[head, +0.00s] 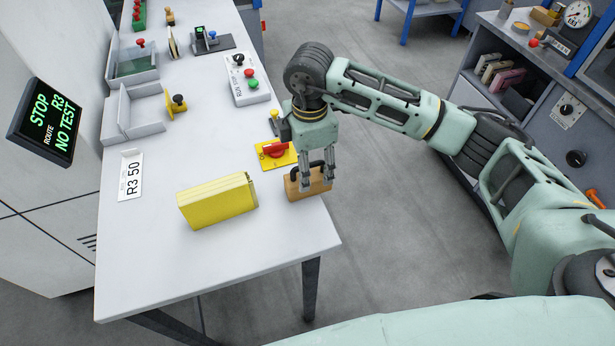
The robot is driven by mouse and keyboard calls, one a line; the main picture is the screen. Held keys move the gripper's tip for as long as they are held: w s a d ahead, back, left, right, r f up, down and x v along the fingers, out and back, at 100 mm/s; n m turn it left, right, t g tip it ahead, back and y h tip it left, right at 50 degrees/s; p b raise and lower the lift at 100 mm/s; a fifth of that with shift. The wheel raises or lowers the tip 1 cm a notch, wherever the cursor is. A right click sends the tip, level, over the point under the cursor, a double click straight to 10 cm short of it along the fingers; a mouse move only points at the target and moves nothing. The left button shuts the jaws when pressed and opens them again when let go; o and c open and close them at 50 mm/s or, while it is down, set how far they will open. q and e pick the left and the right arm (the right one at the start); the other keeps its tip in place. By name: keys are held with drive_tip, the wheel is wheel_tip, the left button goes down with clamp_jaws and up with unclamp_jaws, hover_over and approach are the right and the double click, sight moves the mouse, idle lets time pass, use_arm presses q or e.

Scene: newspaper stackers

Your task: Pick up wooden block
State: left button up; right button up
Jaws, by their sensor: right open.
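The wooden block (294,193) is a tan block with a dark loop on top. It sits near the right edge of the white table (250,262), close to its front corner. My right gripper (317,183) comes down from above with its fingers open. The fingertips are at the height of the block, in front of and beside its upper part. They hide part of it, and I cannot tell whether they touch it. My left gripper is not in view.
A yellow book-like stack (218,200) stands just left of the block. A red switch on a yellow plate (277,151) lies behind it. A white button box (246,84) and grey trays (132,112) are further back. The table front is clear.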

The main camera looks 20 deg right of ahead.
drive_tip(key=f+p, duration=0.1)
drive_tip(key=f, duration=0.1)
drive_tip(key=f+p, duration=0.1)
drive_tip(key=f, duration=0.1)
drive_tip(key=shift+w+a+f, duration=0.15)
drive_tip(key=shift+w+f, duration=0.05)
drive_tip(key=shift+f, duration=0.6)
clamp_jaws()
drive_tip(key=shift+w+r, duration=0.1)
